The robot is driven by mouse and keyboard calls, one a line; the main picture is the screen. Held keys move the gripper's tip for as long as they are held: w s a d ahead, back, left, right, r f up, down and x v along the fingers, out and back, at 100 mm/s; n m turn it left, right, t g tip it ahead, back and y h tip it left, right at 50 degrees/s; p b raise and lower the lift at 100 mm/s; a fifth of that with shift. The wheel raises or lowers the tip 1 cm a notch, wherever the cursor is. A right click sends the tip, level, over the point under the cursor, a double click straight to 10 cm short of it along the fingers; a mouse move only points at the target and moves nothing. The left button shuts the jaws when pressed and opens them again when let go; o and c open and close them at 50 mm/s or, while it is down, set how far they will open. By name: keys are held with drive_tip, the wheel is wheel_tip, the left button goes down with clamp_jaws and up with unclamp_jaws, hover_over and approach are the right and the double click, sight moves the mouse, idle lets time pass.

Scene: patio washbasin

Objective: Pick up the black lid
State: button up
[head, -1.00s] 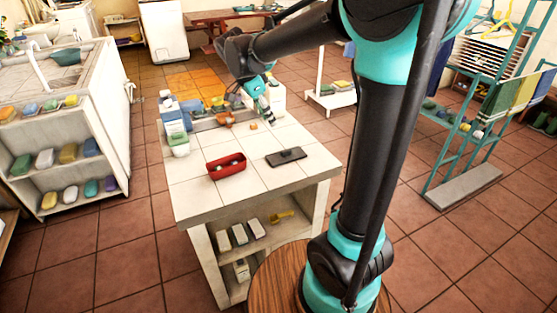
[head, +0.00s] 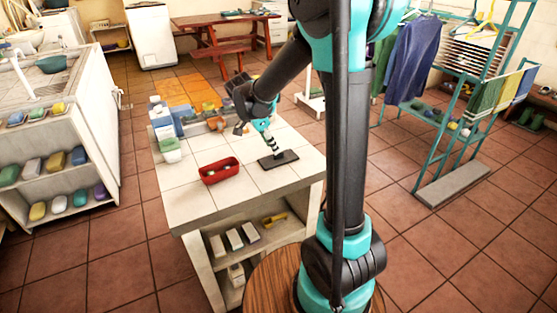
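The black lid (head: 284,160) is a flat, dark rectangular piece lying on the white tiled top of the counter (head: 188,200), right of a red tray. My gripper (head: 274,151) points down at the lid's far left part, with its fingertips at or just above it. The fingers are small and dark here, so I cannot tell whether they are open or shut, or whether they touch the lid. The lid's handle is not clear behind the fingertips.
The red tray (head: 220,171) holds small pale items. A green-and-white container (head: 170,151) and blue items stand at the counter's left back. Small orange items lie behind. The counter's front tiles are clear. A teal drying rack (head: 440,135) stands at the right.

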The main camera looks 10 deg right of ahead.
sight(279, 157)
drive_tip(key=x, duration=0.3)
drive_tip(key=shift+w+d+f, duration=0.15)
drive_tip(key=shift+w+d, duration=0.05)
drive_tip(key=shift+d, duration=0.25)
drive_tip(key=shift+d+f, duration=0.2)
drive_tip(key=shift+f, duration=0.45)
drive_tip(key=shift+c, duration=0.3)
clamp_jaws()
